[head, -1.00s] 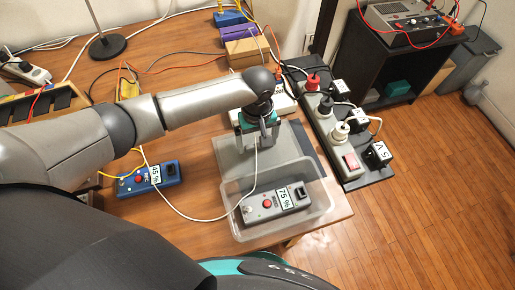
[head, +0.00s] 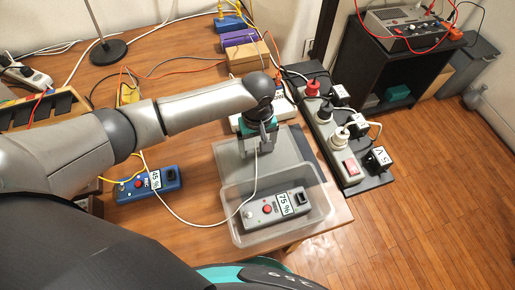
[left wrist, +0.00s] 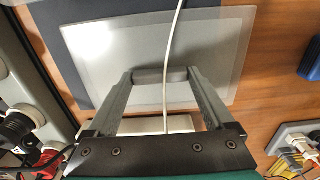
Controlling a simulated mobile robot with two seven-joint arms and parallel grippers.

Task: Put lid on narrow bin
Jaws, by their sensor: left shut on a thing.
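The lid (head: 228,158) is a flat, translucent grey sheet just behind the bin; it also fills much of the left wrist view (left wrist: 215,55). The narrow bin (head: 290,229) is a clear, open-topped tub near the table's front edge. A grey device marked 75 % (head: 262,211) lies in it. My left gripper (head: 257,148) is above the lid. In the left wrist view its fingers (left wrist: 160,76) are shut on a grey bar, apparently the lid's handle. I cannot tell whether the lid is lifted. My right gripper is not in view.
A white cable (head: 183,216) loops past the bin and across the lid. A blue device marked 45 % (head: 140,188) lies to the left. A power strip (head: 335,140) with plugs stands right of the lid. A dark mat (left wrist: 60,30) shows beneath the lid.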

